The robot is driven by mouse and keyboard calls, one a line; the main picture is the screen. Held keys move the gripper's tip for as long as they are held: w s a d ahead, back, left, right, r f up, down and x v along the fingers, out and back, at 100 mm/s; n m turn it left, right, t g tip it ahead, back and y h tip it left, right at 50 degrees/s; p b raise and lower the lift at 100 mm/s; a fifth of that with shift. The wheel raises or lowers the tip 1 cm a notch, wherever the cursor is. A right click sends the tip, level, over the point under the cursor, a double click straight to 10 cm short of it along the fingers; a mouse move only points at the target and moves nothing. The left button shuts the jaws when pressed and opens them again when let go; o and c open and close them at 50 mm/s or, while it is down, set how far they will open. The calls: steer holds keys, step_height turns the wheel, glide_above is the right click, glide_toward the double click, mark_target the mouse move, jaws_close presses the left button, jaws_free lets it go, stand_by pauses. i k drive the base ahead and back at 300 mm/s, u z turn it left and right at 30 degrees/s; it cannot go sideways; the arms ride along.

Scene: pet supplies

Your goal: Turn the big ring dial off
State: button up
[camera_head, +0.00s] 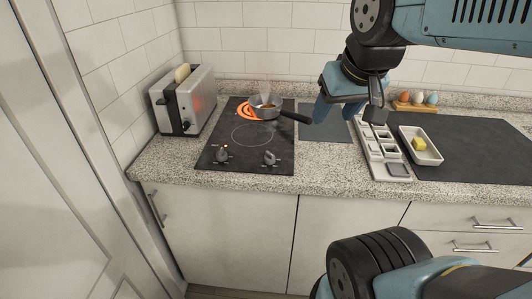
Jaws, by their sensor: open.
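The black hob (215,160) is set into the speckled counter at the left. Its left dial (222,156) has a small red light lit above it, and its right dial (270,158) shows no lit light. The rear ring (243,110) glows orange, partly hidden under a small saucepan (264,110). The front ring (252,134) is a dark, unlit outline. I cannot tell from the markings which dial serves which ring. My gripper (348,114) is open and empty, above the counter to the right of the hob, apart from both dials.
The saucepan's dark handle (297,117) sticks out right, toward my gripper. A toaster (187,99) stands left of the hob.

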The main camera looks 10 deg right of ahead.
mark_target(269, 158)
steer(key=u, duration=0.05)
steer(key=k, duration=0.4)
steer(key=z, duration=0.55)
steer(key=i, duration=0.1)
steer(key=u, duration=2.3)
steer(key=k, duration=1.15)
steer(key=z, duration=0.65)
steer(key=i, duration=1)
steer(key=z, duration=0.05)
